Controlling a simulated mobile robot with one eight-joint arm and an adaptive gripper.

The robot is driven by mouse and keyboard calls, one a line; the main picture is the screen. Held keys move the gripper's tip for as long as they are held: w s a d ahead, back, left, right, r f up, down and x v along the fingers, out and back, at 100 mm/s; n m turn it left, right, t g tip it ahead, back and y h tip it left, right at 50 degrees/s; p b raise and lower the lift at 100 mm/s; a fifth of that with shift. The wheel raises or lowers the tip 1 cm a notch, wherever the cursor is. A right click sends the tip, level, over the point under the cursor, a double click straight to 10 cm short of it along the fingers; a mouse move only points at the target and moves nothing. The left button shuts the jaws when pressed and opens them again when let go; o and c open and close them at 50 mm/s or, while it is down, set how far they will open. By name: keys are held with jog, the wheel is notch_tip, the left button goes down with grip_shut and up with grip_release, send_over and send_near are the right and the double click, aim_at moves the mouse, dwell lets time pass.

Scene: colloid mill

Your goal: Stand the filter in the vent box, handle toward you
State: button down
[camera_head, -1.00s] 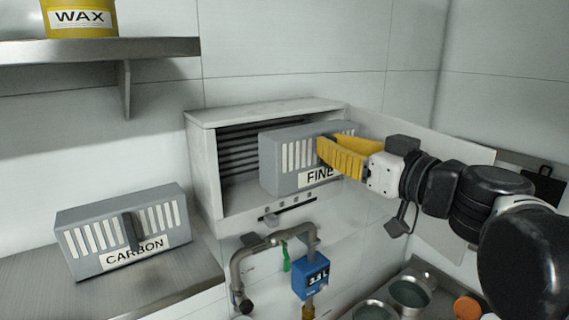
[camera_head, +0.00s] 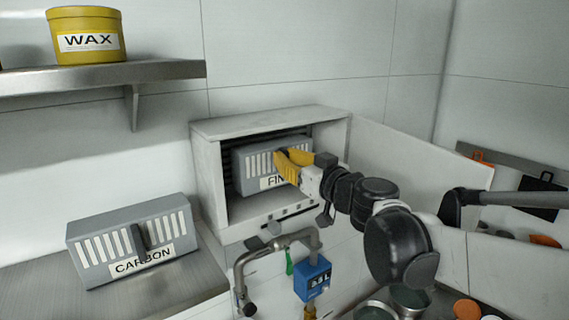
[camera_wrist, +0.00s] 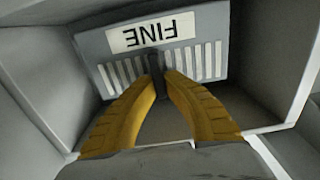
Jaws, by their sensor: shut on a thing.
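The grey filter labelled FINE (camera_head: 251,160) is inside the open white vent box (camera_head: 208,170), in front of the dark louvres at its back. It stands upright with its slotted face and handle toward me. My gripper (camera_head: 291,160) has yellow fingers shut on the filter's handle. In the wrist view the fingers (camera_wrist: 158,88) close on the dark handle (camera_wrist: 155,65), and the FINE label (camera_wrist: 152,32) appears upside down. The filter's underside is hard to judge, so I cannot tell whether it touches the box floor. A second filter labelled CARBON (camera_head: 132,240) stands on the counter at left.
The box's door (camera_head: 400,165) is swung open to the right. A pipe with a blue meter (camera_head: 312,278) runs below the box. A shelf (camera_head: 110,75) with a yellow WAX tub (camera_head: 87,38) is at upper left. Metal bowls (camera_head: 408,298) sit at lower right.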

jog(key=shift+w+f, duration=0.1)
jog(key=shift+f, duration=0.65)
jog(key=shift+w+a+f+p, duration=0.15)
jog(key=shift+w+f+p, duration=0.1)
jog(key=shift+f+p, duration=0.1)
jog(key=shift+s, duration=0.1)
jog(key=shift+f, duration=0.1)
jog(key=shift+f+b, duration=0.15)
jog(key=shift+b, duration=0.15)
jog(key=c, duration=1.6)
grip_release()
